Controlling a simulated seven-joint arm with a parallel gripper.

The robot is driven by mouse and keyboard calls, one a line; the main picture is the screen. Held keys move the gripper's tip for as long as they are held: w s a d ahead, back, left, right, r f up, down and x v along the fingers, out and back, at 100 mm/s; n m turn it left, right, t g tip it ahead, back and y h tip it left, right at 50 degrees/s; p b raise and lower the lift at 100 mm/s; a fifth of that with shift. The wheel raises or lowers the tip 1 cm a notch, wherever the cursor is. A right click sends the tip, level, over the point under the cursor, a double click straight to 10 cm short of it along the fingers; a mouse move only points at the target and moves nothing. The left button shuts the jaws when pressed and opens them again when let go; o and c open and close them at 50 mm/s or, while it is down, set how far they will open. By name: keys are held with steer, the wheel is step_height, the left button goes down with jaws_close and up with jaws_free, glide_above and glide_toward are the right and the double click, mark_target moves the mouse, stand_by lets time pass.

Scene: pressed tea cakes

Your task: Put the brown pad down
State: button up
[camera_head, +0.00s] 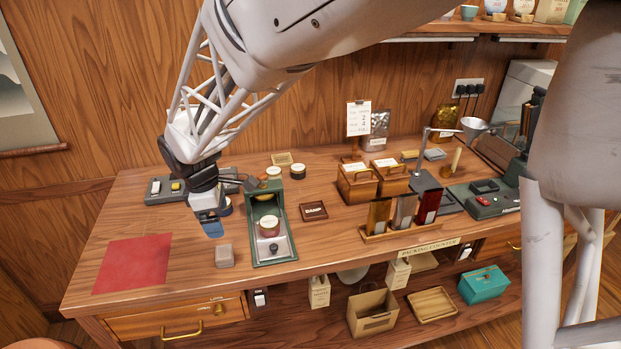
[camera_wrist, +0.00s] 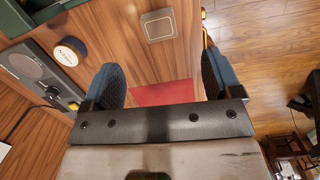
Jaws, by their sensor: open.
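A flat dark brown square pad with pale lettering (camera_head: 313,211) lies on the counter, right of the green press. It may be the brown pad; I cannot tell for certain. A small grey-brown rounded block (camera_head: 224,256) sits near the counter's front edge and also shows at the top of the wrist view (camera_wrist: 158,25). My gripper (camera_head: 212,228) is above the counter, left of the press and behind the block in the head view. In the wrist view its blue-padded fingers (camera_wrist: 160,84) are wide apart with nothing between them.
A red mat (camera_head: 132,264) lies flat and bare at the counter's left. The green press (camera_head: 283,246) stands right of my gripper. A dark round tin (camera_wrist: 70,52) and a grey device (camera_wrist: 30,75) are close by. Wooden boxes (camera_head: 357,186) stand farther right.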

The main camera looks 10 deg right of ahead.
steer(key=s+d+r+m+t, duration=0.1)
steer(key=s+d+r+m, duration=0.2)
steer(key=s+d+m, duration=0.2)
steer(key=s+d+r+m, duration=0.3)
steer(key=s+d+m, duration=0.3)
steer(key=s+d, duration=0.5)
steer(key=s+d+r+m+t+y, duration=0.1)
steer(key=s+d+r+m, duration=0.2)
steer(key=s+d+m, duration=0.3)
steer(key=s+d, duration=0.3)
steer(key=shift+s+r+t, duration=0.15)
steer(key=shift+r+t, duration=0.15)
steer(key=shift+o, duration=0.5)
steer(key=shift+a, duration=0.1)
